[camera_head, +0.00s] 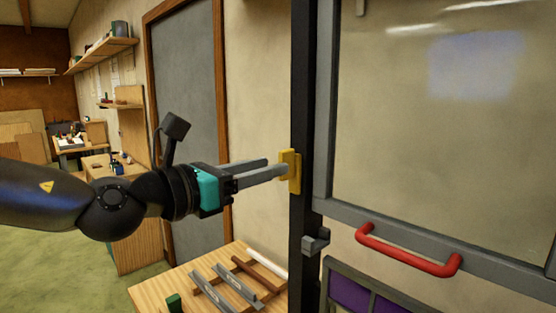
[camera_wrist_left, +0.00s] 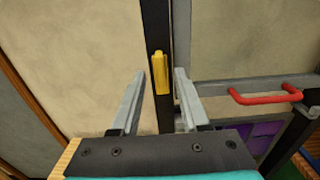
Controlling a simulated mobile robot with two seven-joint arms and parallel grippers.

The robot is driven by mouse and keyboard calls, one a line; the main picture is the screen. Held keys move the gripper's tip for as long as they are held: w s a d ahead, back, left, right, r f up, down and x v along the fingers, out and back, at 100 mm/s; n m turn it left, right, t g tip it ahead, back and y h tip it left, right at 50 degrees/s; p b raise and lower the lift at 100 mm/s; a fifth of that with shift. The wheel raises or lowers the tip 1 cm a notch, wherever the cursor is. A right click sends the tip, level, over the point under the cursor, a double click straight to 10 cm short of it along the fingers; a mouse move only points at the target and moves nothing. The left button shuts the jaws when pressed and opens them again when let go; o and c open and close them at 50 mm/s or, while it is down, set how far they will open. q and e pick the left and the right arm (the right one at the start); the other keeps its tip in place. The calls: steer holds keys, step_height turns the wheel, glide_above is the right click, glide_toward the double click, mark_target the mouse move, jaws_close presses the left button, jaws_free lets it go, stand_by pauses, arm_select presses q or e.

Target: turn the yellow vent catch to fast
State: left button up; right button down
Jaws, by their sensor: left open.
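The yellow vent catch (camera_head: 293,172) is on the dark upright post (camera_head: 302,90) beside the grey-framed glass panel. It stands upright, its long side along the post. In the left wrist view the catch (camera_wrist_left: 160,73) shows between my two fingertips. My left gripper (camera_head: 277,167) comes in from the left with its fingers pointing at the catch. In the left wrist view the gripper (camera_wrist_left: 160,76) is open, one finger on each side of the catch. I cannot tell whether either finger touches it. My right gripper is in neither view.
A red handle (camera_head: 408,250) is on the panel frame's lower rail, right of the catch. A grey block (camera_head: 315,241) sits on the post below the catch. A wooden bench (camera_head: 155,297) with metal strips stands below my left arm.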

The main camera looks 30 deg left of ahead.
arm_select(q)
steer(key=shift+x, duration=1.7)
steer(key=shift+c, duration=0.2)
jaws_close()
